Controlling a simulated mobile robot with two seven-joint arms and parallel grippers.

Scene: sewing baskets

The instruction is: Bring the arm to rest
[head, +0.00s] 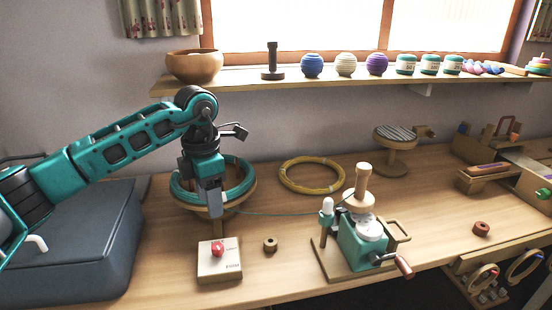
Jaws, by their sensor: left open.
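My left arm comes in from the left and bends down at its wrist. My left gripper (213,208) points down in front of a teal coil (243,184) lying on a round wooden stand (244,198). The gripper hides part of the coil and stand, and I cannot tell whether it touches them. Its jaws are open, with nothing seen between them. A teal strand runs from the coil to a teal winding device (362,249) with a wooden spool (362,190) on top and a crank. My right gripper is out of view.
A yellow coil (312,175) lies behind. A dark blue case (75,245) fills the left.

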